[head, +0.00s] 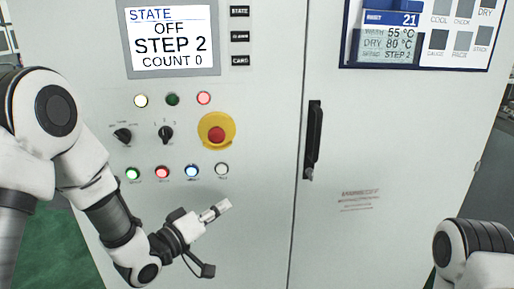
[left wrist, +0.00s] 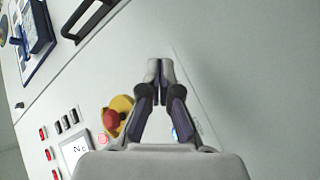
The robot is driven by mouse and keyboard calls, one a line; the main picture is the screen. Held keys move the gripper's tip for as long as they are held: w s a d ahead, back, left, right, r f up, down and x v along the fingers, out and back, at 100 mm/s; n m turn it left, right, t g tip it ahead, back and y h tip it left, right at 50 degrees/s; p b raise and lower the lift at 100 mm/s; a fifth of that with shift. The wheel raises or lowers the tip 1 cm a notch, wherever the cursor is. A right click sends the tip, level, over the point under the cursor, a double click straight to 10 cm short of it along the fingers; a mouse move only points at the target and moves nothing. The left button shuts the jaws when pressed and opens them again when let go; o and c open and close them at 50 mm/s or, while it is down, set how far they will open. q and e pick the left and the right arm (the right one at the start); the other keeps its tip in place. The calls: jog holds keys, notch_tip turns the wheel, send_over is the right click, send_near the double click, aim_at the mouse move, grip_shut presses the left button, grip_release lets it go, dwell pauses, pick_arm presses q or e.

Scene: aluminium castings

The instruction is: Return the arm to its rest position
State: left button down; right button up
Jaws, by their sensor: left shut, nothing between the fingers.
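In the left wrist view the closed fingertips (left wrist: 160,70) show against the plain cabinet face.
The cabinet carries a screen (head: 171,38) reading OFF, STEP 2, COUNT 0, a red emergency button (head: 216,135) on yellow, knobs and lit buttons. A black door handle (head: 313,140) sticks out right of the gripper. A blue-framed panel (head: 420,30) hangs at upper right. Green floor (head: 50,250) shows at left.

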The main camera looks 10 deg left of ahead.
pick_arm(q)
jog(key=s+a+f+n+g+y, duration=0.1)
jog(key=s+f+g+y, duration=0.15)
jog(key=s+f, duration=0.75)
jog(key=s+f+n+g+y, duration=0.15)
jog(key=f+g, duration=0.25)
jog(key=f, duration=1.4)
jog(key=s+a+f+m+g+y, duration=0.2)
jog(key=s+a+f+m+g, duration=0.1)
jog(key=s, duration=0.7)
jog(key=s+a+f+m+g+y, duration=0.3)
jog(key=s+f+g, duration=0.3)
jog(key=s, duration=0.5)
jog(key=shift+s+a+f, duration=0.15)
jog(key=shift+a+f, duration=0.15)
jog(key=shift+f, duration=0.2)
